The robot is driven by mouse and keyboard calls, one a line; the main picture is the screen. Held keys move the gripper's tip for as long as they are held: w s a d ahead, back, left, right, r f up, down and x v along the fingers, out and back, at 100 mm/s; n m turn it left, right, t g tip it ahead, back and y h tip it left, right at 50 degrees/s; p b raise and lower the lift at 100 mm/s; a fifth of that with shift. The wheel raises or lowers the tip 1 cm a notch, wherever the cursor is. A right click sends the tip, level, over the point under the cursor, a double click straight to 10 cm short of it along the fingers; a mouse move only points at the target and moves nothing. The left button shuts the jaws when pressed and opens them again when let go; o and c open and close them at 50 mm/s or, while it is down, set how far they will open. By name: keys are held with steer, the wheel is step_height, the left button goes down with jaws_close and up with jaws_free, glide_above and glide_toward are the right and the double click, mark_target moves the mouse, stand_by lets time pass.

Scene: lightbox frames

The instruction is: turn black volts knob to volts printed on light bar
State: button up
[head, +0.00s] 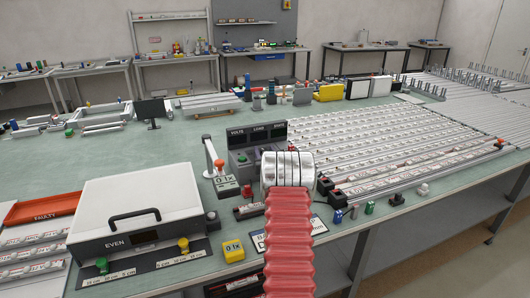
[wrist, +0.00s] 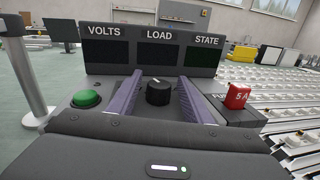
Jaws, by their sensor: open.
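The black knob (wrist: 159,93) sits on the grey control panel below the LOAD display, with a pale pointer mark on its top. My gripper (wrist: 160,78) is open, its two purple fingers on either side of the knob; I cannot tell whether they touch it. The VOLTS display (wrist: 104,52) is dark, as are LOAD and STATE. In the head view the supply unit (head: 243,136) stands behind my wrist, which hides the knob. Light bars (head: 385,181) lie in rows at the right; their printed volts are too small to read.
A green button (wrist: 86,98) is left of the knob and a red 5 A fuse (wrist: 238,95) is right of it. A lamp-like post (head: 209,155) stands left of the unit. A white case (head: 135,208) marked EVEN and a red FAULTY tray (head: 45,206) are further left.

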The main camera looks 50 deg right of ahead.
steer(key=shift+c, duration=0.7)
steer(key=c, duration=0.9)
steer(key=shift+d+n+t+y, duration=0.15)
steer(key=shift+n+t+y, duration=0.15)
steer(key=shift+y, duration=0.1)
steer(key=shift+n+t+y, duration=1)
steer(key=shift+n+y, duration=0.3)
steer(key=shift+y, duration=0.4)
steer(key=o, duration=1)
steer(key=shift+o, duration=0.2)
steer(key=shift+s, duration=0.1)
